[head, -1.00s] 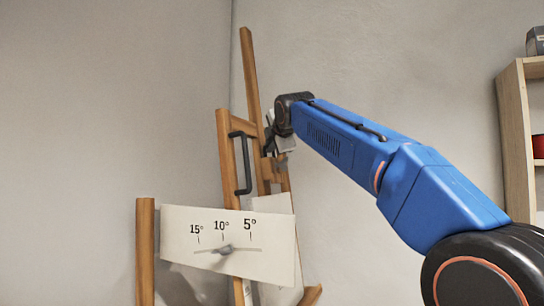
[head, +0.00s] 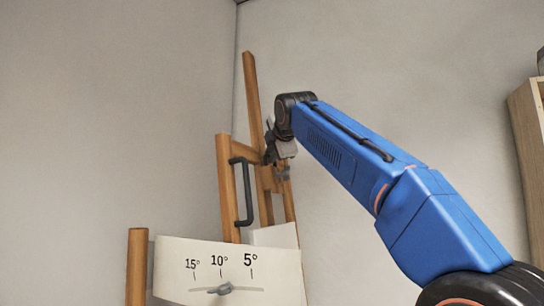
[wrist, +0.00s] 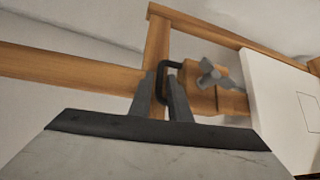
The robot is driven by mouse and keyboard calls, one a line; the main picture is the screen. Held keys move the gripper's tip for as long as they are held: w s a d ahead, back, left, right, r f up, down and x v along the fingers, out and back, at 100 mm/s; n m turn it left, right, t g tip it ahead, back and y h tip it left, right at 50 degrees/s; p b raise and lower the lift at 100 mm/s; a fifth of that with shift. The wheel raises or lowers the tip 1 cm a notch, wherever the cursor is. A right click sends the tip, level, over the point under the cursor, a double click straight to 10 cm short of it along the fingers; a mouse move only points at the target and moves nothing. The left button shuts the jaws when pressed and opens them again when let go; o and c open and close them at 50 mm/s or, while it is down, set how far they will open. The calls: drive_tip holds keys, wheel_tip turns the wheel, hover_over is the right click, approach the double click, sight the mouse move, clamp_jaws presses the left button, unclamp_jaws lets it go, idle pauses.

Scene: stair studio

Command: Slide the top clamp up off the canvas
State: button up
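The wooden top clamp (wrist: 228,97) with a grey star-shaped knob (wrist: 211,76) sits on the easel post, at the edge of the white canvas (wrist: 282,98). A black bracket-shaped handle (wrist: 174,64) joins the clamp. My gripper (wrist: 161,80) has its two grey fingers apart, one on each side of the handle's bar. I cannot tell whether they touch it. In the head view my gripper (head: 271,155) is at the upper part of the easel (head: 250,90), and the wrist hides most of the clamp. The canvas top (head: 276,236) shows below it.
A second black handle (head: 246,190) is on the easel's left post (head: 228,190). A white board with 15°, 10° and 5° marks and a pointer (head: 228,265) stands in front. A wooden shelf (head: 527,125) is at the right. Walls lie behind the easel.

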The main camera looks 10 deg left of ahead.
drive_tip(key=shift+o, duration=0.7)
drive_tip(key=v, duration=1.7)
drive_tip(key=shift+s, duration=0.2)
drive_tip(key=s+d+f+m+g+h, duration=0.1)
drive_tip(key=s+d+f+m+g, duration=0.2)
drive_tip(key=d+f, duration=0.6)
drive_tip(key=s+d+f+m+h, duration=0.2)
drive_tip(key=d+f+m, duration=0.35)
drive_tip(key=f, duration=0.75)
drive_tip(key=s+d+f+m+g+h, duration=0.1)
drive_tip(key=s+d+f+m+g, duration=0.2)
drive_tip(key=d+f, duration=0.65)
drive_tip(key=s+d+f+m+g, duration=0.1)
drive_tip(key=s+d+f+m, duration=0.2)
drive_tip(key=s+f, duration=0.4)
drive_tip(key=s+d+f+m+g, duration=0.1)
drive_tip(key=s+d+f+m, duration=0.2)
drive_tip(key=f, duration=1.5)
drive_tip(key=s+d+f+m+g+h, duration=0.1)
drive_tip(key=s+d+f+m, duration=0.1)
drive_tip(key=s+f+m, duration=0.5)
drive_tip(key=s+f, duration=0.5)
drive_tip(key=f, duration=0.1)
drive_tip(key=shift+s+d+f+g, duration=0.15)
drive_tip(key=shift+d+f+g, duration=0.15)
drive_tip(key=shift+d, duration=0.1)
